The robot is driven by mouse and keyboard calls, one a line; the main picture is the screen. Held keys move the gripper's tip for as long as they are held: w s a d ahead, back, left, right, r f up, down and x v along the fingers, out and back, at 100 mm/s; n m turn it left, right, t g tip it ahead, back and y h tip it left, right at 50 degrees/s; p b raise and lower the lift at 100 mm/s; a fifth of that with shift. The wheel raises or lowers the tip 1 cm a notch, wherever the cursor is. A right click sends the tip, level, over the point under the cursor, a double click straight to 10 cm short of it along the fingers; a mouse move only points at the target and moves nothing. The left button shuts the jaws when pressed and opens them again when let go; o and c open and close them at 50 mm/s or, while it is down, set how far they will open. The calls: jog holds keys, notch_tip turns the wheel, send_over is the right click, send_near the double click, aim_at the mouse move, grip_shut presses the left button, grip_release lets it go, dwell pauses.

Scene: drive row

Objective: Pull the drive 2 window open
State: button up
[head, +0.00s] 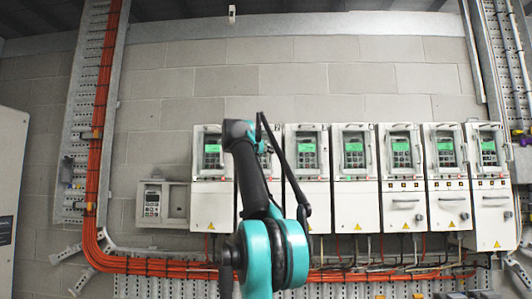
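A row of white drives is mounted on the block wall, each with a grey-framed window over a green-lit display and keypad. No drive numbers are readable. Counting from the left of the row, the second drive (275,174) is mostly hidden behind my arm, so I cannot tell how its window stands. The first drive (212,192) at its left and the third drive (307,192) at its right show in full or nearly so, and their windows look shut. My teal and black arm rises in front of the second drive. My gripper does not show in the head view.
A separate small panel (176,204) with a keypad sits left of the row. Orange cables (104,110) run down a perforated tray and along below the drives. A light cabinet (12,170) stands at the far left edge. More drives (403,195) continue rightward.

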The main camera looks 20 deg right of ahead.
grip_shut()
